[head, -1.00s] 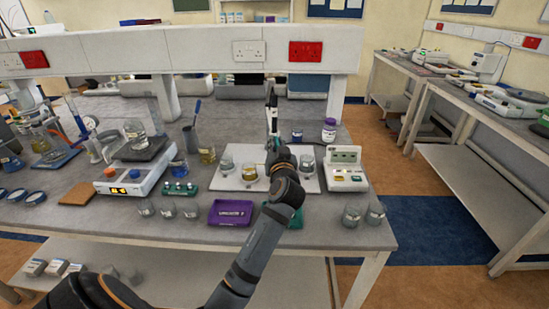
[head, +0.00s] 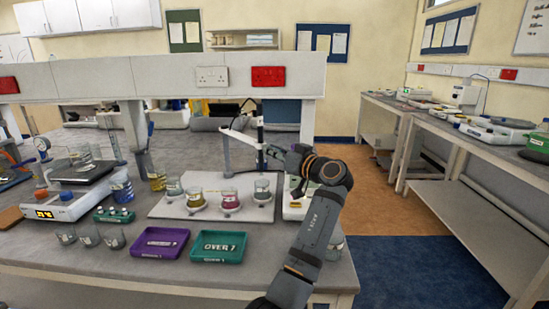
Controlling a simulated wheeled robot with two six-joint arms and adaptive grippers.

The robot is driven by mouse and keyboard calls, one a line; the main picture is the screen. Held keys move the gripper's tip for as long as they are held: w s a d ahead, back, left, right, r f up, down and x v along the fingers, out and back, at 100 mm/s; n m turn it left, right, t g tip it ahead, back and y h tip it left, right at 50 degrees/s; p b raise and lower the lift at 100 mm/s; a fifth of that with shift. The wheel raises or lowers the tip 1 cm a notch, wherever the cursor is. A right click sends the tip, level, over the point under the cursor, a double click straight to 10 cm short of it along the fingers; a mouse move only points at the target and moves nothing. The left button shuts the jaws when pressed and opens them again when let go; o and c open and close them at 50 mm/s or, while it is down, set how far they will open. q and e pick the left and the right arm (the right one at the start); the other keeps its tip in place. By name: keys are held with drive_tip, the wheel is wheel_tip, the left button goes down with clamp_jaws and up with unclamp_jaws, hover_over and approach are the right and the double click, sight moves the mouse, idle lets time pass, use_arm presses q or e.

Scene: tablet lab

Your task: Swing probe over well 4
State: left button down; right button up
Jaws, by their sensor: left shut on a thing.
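A white board (head: 165,209) on the bench holds a row of several glass beakers: a clear one (head: 174,187) at left, an amber one (head: 195,199), a pinkish one (head: 229,199) and a clear one (head: 262,189) at right. I cannot read well numbers. A light probe arm (head: 240,136) runs above the board, with a thin white upright part (head: 226,152) at its left end. My left gripper (head: 268,152) is shut on the probe arm's right part, behind the beakers. The fingertips are small and partly hidden by my wrist. My right gripper is not in view.
A meter box (head: 294,205) is partly behind my arm. Small beakers (head: 90,236) stand at front left, near a balance (head: 62,206).

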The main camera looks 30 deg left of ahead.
use_arm(q)
drive_tip(key=shift+w+g, duration=0.25)
drive_tip(key=shift+g, duration=0.05)
drive_tip(key=c, duration=1.3)
unclamp_jaws()
drive_tip(key=v, duration=0.7)
drive_tip(key=shift+s+d, duration=0.15)
drive_tip(key=shift+d, duration=0.1)
drive_tip(key=shift+f, duration=0.1)
